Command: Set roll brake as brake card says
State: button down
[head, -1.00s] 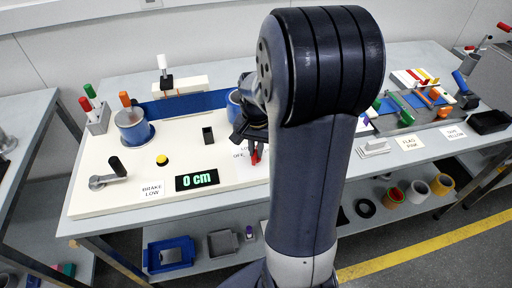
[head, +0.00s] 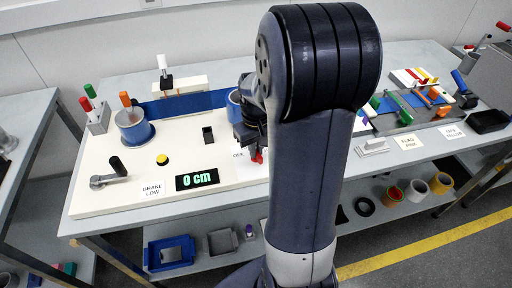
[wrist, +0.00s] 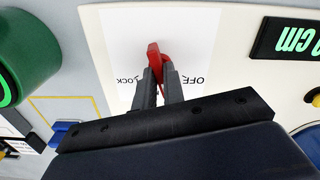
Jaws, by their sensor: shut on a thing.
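A red lever (wrist: 153,52) stands over a white label plate (wrist: 183,40) in the wrist view. The plate reads OFF on one side and LOCK on the other, upside down; the middle is hidden. My gripper (wrist: 160,76) is shut on the red lever, which sits between its dark fingers. In the head view the red lever (head: 258,157) shows just below my gripper (head: 252,140), partly hidden by it. The brake card (head: 152,189) reads BRAKE LOW and lies at the front of the cream board.
A display (head: 197,179) reads 0 cm, with a yellow button (head: 162,159) behind it. A black-handled crank (head: 110,175) is at left. A blue-based roll (head: 134,127) and a blue strip stand behind. Flag and tape cards lie at right.

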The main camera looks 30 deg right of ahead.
jog(key=shift+n, duration=0.4)
jog(key=c, duration=1.5)
grip_release()
notch_tip(320, 180, up, 11)
jog(key=shift+f, duration=0.15)
notch_tip(320, 180, down, 11)
jog(key=shift+r, duration=0.1)
